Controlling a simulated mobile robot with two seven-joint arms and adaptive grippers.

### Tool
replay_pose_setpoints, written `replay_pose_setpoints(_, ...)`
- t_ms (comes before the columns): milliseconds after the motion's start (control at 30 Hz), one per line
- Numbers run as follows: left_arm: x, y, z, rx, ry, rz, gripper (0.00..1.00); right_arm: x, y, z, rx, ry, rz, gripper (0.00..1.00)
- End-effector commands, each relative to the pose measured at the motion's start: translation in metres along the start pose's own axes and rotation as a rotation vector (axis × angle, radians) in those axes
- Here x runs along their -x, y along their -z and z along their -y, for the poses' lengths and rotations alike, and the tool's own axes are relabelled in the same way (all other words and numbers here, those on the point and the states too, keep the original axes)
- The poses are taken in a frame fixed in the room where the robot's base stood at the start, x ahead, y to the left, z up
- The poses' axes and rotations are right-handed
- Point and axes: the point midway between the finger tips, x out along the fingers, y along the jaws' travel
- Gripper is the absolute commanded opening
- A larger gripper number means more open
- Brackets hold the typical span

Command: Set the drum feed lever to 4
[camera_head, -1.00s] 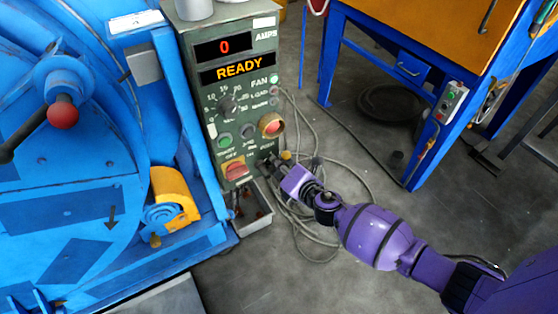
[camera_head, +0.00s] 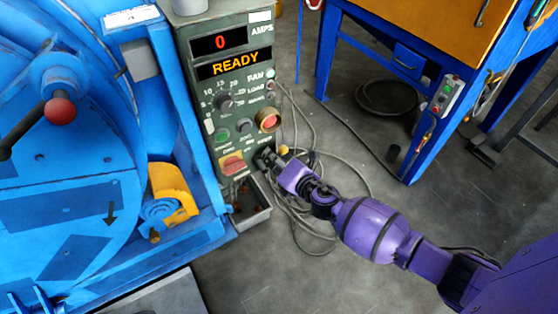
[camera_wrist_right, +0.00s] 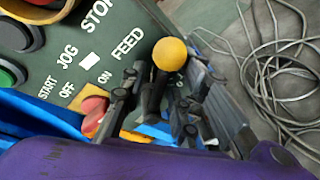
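The green control panel (camera_head: 262,104) stands beside the blue drum machine; its displays read 0 and READY. The feed lever, with a yellow ball knob (camera_head: 283,150), is at the panel's lower right. In the right wrist view the yellow knob (camera_wrist_right: 170,54) sits beside the FEED lettering, on a dark shaft. My right gripper (camera_head: 262,158) is at the panel's lower right corner, by the lever. In the wrist view its dark fingers (camera_wrist_right: 160,98) stand apart, one on each side of the shaft; whether they touch it is unclear. My left gripper is not in view.
A red switch (camera_head: 232,165) is close to the right gripper, with a red button (camera_head: 268,120) above. A grey open box (camera_head: 252,218) is below the panel. Loose cables (camera_head: 312,245) lie on the floor. A blue-legged cabinet (camera_head: 424,137) stands at the right.

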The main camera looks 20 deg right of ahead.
Motion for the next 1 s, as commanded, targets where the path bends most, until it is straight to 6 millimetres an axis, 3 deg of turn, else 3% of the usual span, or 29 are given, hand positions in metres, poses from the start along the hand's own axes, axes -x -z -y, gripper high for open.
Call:
replay_pose_setpoints(167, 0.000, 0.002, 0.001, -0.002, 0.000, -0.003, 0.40, 0.021, 0.000, 0.001, 0.002, 0.001, -0.002, 0.28)
replay_pose_setpoints(400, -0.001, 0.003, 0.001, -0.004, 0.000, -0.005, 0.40, 0.073, 0.001, 0.002, 0.001, 0.003, -0.002, 0.28)
replay_pose_setpoints(600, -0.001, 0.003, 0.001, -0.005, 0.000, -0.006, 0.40, 0.106, 0.001, 0.002, 0.001, 0.002, -0.002, 0.28)
replay_pose_setpoints(800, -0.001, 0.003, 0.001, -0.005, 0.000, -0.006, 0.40, 0.120, 0.000, 0.001, 0.002, 0.001, -0.001, 0.28)
replay_pose_setpoints(1000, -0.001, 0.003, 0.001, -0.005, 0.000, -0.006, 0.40, 0.120, 0.000, 0.001, 0.002, 0.001, 0.000, 0.28)
